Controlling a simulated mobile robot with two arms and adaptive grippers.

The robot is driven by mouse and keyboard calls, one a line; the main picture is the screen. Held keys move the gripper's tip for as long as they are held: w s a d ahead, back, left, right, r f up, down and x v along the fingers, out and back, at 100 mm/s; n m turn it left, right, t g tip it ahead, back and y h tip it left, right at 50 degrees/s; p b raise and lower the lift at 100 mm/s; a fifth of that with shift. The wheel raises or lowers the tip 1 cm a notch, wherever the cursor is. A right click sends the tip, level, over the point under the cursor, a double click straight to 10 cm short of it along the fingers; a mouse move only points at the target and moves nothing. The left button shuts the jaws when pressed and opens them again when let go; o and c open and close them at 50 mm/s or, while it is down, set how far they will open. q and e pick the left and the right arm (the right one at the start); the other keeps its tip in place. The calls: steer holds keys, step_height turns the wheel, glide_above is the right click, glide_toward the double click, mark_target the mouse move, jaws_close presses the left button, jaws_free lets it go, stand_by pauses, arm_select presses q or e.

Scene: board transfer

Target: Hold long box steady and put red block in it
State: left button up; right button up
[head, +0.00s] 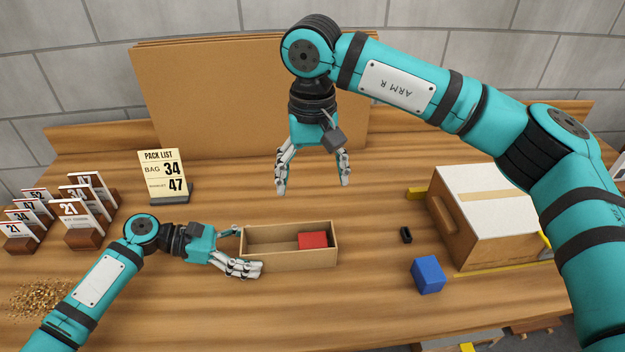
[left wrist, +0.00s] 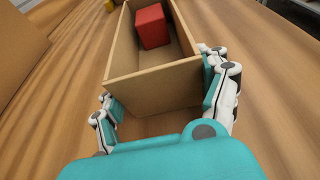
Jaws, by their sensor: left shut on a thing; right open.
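The long box (head: 289,260) is an open wooden tray on the table, in front of me near the middle. The red block (head: 313,240) lies inside it, toward its right end. My left gripper (head: 247,248) is shut on the box's left end, with a finger on each long side. In the left wrist view the box (left wrist: 155,82) runs away between the fingers, and the red block (left wrist: 152,26) is in its far part. My right gripper (head: 313,190) is open and empty, above and behind the box, pointing down.
A blue block (head: 428,274) and a small black piece (head: 405,235) lie right of the box. A large carton (head: 485,215) stands further right. A pack list sign (head: 163,175) and numbered cards (head: 80,212) are on the left. A brown board (head: 225,100) stands behind.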

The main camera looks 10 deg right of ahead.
stand_by(0.3)
arm_select(q)
steer(key=o, duration=1)
steer(key=shift+p+v, duration=0.5)
steer(key=shift+v, duration=0.4)
steer(key=shift+p+v, duration=1)
steer(key=shift+v, duration=2.15)
